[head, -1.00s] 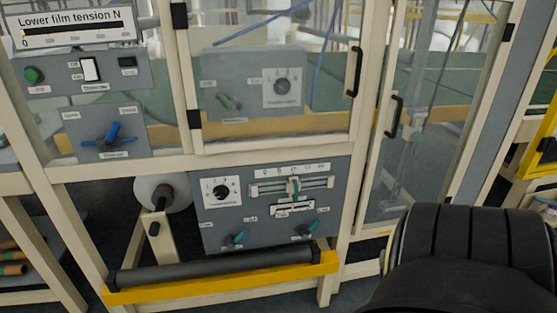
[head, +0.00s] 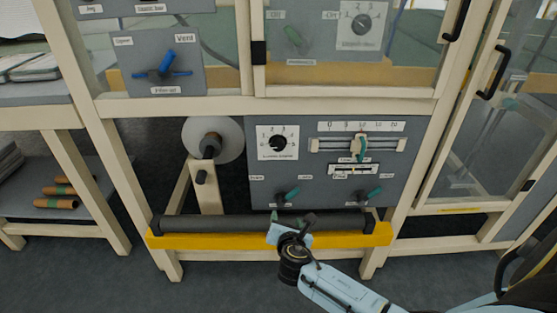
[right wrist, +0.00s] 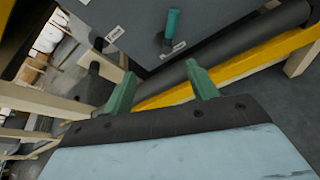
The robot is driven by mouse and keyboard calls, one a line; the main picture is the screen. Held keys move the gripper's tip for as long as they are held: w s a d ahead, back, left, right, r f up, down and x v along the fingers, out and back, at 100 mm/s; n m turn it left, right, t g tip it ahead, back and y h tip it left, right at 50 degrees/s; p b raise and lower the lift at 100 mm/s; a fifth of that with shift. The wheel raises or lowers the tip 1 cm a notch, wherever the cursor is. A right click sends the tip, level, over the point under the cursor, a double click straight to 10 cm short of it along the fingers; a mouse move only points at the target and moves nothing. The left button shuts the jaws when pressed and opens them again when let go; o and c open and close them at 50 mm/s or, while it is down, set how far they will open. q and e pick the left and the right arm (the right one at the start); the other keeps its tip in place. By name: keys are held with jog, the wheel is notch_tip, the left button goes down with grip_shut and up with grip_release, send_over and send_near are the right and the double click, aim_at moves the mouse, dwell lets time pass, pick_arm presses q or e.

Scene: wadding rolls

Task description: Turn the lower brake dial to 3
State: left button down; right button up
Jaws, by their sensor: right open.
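The lower brake dial (head: 278,142) is a black knob on a white numbered plate, at the upper left of the lower grey panel (head: 300,180) in the head view. Its exact setting is too small to read. My right gripper (head: 292,221) is in front of the yellow bar, below and slightly right of the dial. In the right wrist view its two green fingers (right wrist: 162,88) are apart with nothing between them. That view shows a teal lever (right wrist: 171,28) on the panel beyond the fingers; the dial is not in it. My left gripper is not in view.
A slider scale (head: 360,145) is right of the dial, with two teal levers (head: 287,195) below. A dark roller (head: 240,223) and yellow bar (head: 210,241) cross below the panel. A white roll (head: 230,135) is to its left. Another dial (head: 362,24) is above, behind clear glazing.

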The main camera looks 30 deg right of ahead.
jog(key=w+r+n+t+h+b, duration=0.2)
jog(key=w+r+n+t+h, duration=0.15)
jog(key=r, duration=0.95)
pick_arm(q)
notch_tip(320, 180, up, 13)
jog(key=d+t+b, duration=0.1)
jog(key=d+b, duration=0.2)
pick_arm(e)
send_near(278, 147)
jog(key=x, duration=0.3)
jog(key=b+x, duration=0.1)
jog(key=x, duration=0.4)
jog(key=shift+w+d, duration=0.2)
jog(key=shift+w, duration=0.1)
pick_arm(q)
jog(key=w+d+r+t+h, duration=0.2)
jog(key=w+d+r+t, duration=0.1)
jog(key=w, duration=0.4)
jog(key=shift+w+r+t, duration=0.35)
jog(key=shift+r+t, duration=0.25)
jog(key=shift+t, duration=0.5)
pick_arm(e)
jog(key=c, duration=1)
